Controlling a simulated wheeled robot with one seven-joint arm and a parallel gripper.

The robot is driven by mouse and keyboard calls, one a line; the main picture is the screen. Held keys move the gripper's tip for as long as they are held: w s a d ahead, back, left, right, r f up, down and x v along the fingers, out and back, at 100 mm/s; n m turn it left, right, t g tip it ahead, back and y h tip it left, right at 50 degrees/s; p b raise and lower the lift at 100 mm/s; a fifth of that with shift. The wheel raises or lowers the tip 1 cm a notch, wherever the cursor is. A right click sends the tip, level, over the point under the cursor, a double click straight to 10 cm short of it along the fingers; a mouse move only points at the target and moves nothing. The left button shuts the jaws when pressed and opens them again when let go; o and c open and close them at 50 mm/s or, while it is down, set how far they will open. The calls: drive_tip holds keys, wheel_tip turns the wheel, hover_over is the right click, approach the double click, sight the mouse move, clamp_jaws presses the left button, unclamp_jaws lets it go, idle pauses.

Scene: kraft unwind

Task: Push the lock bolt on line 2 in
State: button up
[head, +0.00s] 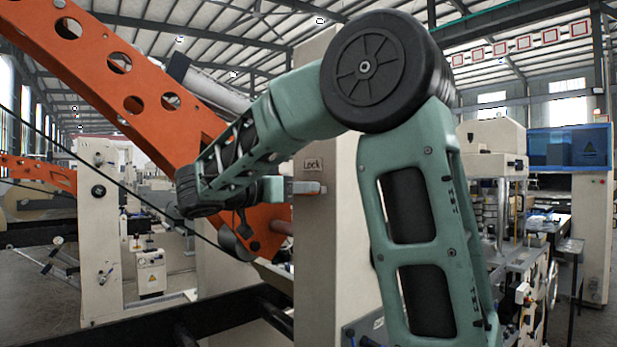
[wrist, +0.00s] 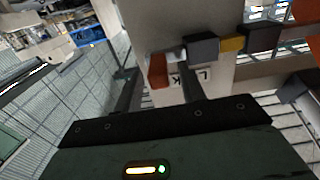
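The lock bolt shows in the wrist view as a red end knob (wrist: 158,70) on a short pale shaft that enters a grey block (wrist: 202,48). A yellow band (wrist: 232,44) and a dark block (wrist: 262,38) follow in line. No line number is readable.
The cream post (head: 335,250) stands right behind the bolt. A large orange arm with round holes (head: 145,90) slopes down to the left of it. Dark rails (head: 150,328) run low in front. Other machines stand at the right.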

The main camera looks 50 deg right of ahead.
drive_tip(key=shift+p+x, duration=0.35)
drive_tip(key=shift+x, duration=0.9)
clamp_jaws()
drive_tip(key=shift+w+d+f+b, duration=0.1)
drive_tip(key=shift+w+f+b, duration=0.3)
drive_tip(key=shift+b, duration=0.5)
drive_tip(key=w+b, duration=0.2)
drive_tip(key=b, duration=0.1)
drive_tip(key=w+r+b, duration=0.1)
drive_tip(key=shift+w+d, duration=0.15)
drive_tip(key=shift+d, duration=0.25)
